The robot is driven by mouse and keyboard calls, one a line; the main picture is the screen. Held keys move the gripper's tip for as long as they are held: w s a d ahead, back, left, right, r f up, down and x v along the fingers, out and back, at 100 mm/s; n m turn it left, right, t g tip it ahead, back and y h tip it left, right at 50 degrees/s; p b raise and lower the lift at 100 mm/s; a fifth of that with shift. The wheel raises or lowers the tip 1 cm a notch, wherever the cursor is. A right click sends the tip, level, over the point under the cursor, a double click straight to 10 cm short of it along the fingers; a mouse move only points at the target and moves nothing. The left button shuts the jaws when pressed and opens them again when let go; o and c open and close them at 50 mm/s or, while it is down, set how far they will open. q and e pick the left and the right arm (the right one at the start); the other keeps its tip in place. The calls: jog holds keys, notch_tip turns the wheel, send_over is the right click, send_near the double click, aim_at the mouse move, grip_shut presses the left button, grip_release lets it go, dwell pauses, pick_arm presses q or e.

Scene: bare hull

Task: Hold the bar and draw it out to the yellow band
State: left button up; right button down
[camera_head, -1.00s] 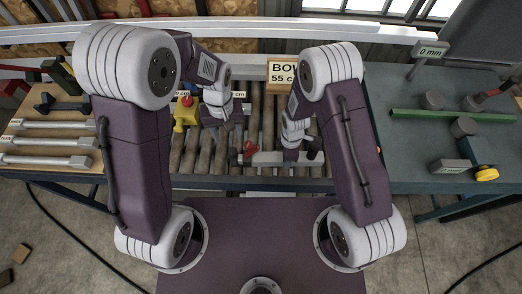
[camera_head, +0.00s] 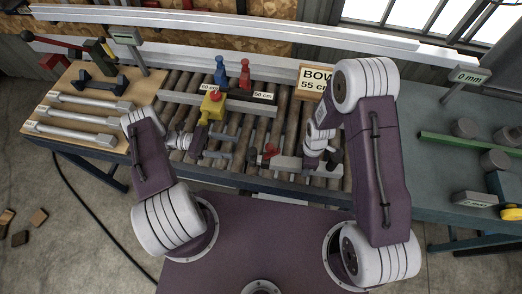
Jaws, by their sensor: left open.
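My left gripper (camera_head: 225,146) is open and empty over the rollers, its fingers pointing right, below the yellow block (camera_head: 205,118) with a red knob. My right gripper (camera_head: 312,160) is at a grey block (camera_head: 285,163) on the front of the rollers. Its fingers are partly hidden, so I cannot tell whether it grips. A red handle (camera_head: 269,151) stands at that block's left end. A grey bar (camera_head: 178,98) lies across the rollers behind the yellow block. Three grey bars (camera_head: 75,134) lie on the wooden board at left. I cannot make out a yellow band.
The roller bed (camera_head: 245,130) fills the middle. A blue peg (camera_head: 220,70) and a red peg (camera_head: 245,73) stand behind it, near a sign (camera_head: 313,78). The right bench (camera_head: 440,175) bears a green bar (camera_head: 468,144) and grey cylinders. A long pale rail runs along the back.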

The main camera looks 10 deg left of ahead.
pick_arm(q)
send_over(260, 158)
jog(key=shift+d, duration=0.25)
jog(key=shift+c, duration=0.3)
grip_shut()
jog(key=shift+a, duration=0.15)
dwell(1.0)
